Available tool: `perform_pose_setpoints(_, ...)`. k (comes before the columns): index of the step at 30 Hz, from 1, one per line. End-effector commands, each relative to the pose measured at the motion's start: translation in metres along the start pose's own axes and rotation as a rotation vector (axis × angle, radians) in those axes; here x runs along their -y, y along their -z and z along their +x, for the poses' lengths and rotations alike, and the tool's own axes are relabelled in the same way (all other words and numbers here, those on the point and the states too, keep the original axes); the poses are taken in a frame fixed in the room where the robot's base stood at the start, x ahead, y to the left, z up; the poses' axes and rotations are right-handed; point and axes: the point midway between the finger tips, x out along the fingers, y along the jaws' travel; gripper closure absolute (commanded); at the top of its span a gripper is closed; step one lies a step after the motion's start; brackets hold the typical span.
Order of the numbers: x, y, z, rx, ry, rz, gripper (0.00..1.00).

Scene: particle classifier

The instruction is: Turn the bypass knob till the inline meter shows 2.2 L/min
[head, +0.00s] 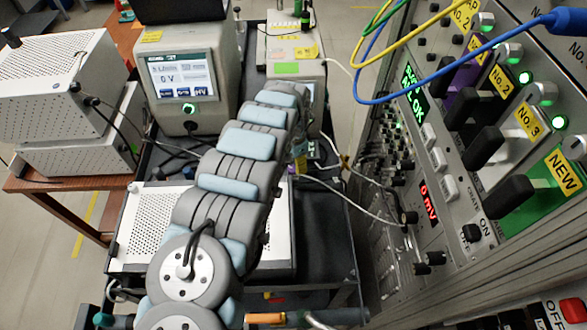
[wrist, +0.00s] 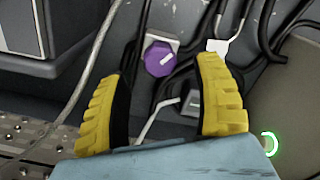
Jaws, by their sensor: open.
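The purple knob (wrist: 160,58) sits on a pale square plate in the wrist view, and its white pointer line slants to the upper right. My gripper (wrist: 160,70) has its two yellow-padded fingers apart, one on each side of the knob in the picture. Nothing is held between them. I cannot tell how far the fingertips are from the knob in depth. In the head view my arm hides the gripper. No flow reading that I can surely call the inline meter's is legible.
A white instrument with a lit screen (head: 182,78) shows small text and 0 V. Black cables (wrist: 213,25) and a grey cable (wrist: 88,75) run near the knob. A rack panel (head: 450,160) with green lights stands at right. A green-lit ring (wrist: 269,144) is at lower right.

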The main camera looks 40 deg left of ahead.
Motion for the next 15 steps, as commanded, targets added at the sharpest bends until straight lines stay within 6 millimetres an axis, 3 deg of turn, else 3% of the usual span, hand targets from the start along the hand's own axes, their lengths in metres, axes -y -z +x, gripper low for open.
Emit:
perform_pose_setpoints(7,-0.002,0.0,0.024,0.001,-0.003,0.001,0.33)
perform_pose_setpoints(15,0.0,0.0,0.035,0.0,0.001,0.0,0.33)
